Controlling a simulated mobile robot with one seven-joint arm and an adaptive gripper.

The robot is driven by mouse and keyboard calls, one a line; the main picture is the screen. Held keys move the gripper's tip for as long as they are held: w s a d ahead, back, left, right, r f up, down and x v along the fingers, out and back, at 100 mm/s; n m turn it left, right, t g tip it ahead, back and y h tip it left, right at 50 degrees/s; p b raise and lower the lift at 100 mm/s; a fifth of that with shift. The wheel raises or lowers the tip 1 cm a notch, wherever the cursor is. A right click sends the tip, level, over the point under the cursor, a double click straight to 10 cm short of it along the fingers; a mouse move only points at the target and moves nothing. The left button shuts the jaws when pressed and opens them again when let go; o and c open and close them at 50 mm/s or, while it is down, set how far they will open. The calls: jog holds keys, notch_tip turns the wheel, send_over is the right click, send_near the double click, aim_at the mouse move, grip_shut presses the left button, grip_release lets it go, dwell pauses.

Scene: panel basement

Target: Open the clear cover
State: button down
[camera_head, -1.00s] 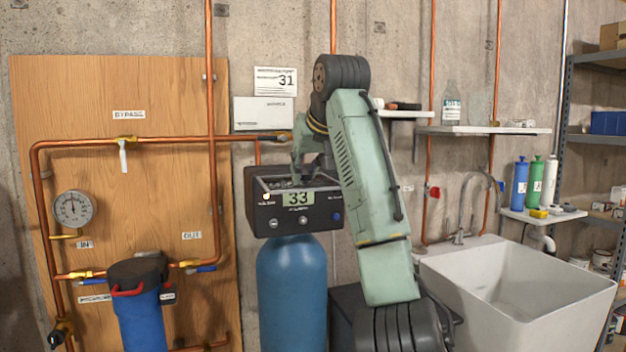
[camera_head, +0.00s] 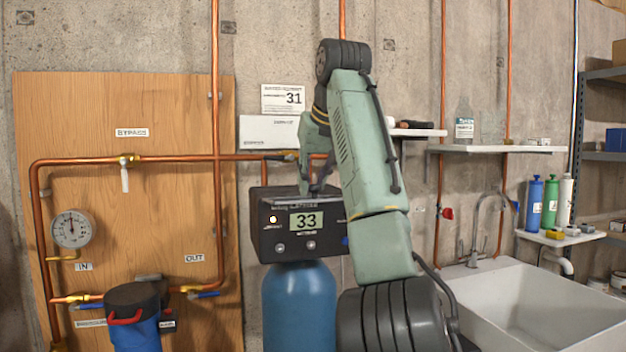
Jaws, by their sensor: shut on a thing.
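The black control head (camera_head: 329,240) with the lit "33" display (camera_head: 306,221) sits on top of a blue tank. The clear cover is hard to make out against it; a thin pale edge (camera_head: 278,194) along the head's top may be part of it. My gripper (camera_head: 311,190) points down at the top of the head, above the display. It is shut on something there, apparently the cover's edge. The fingertips are small and dark, so the exact contact is unclear. The display and the buttons under it show plainly; my arm stands in front of the head's right side.
Copper pipes (camera_head: 216,120) run close behind and left of the head, over a wooden panel (camera_head: 70,120). A blue filter housing (camera_head: 137,335) stands front left. A shelf (camera_head: 490,149) and white sink (camera_head: 540,310) are at right.

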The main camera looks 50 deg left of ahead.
jog(key=c, duration=1.4)
grip_release()
jog(key=shift+o, duration=0.2)
jog(key=shift+w+f, duration=0.1)
jog(key=shift+f, duration=0.05)
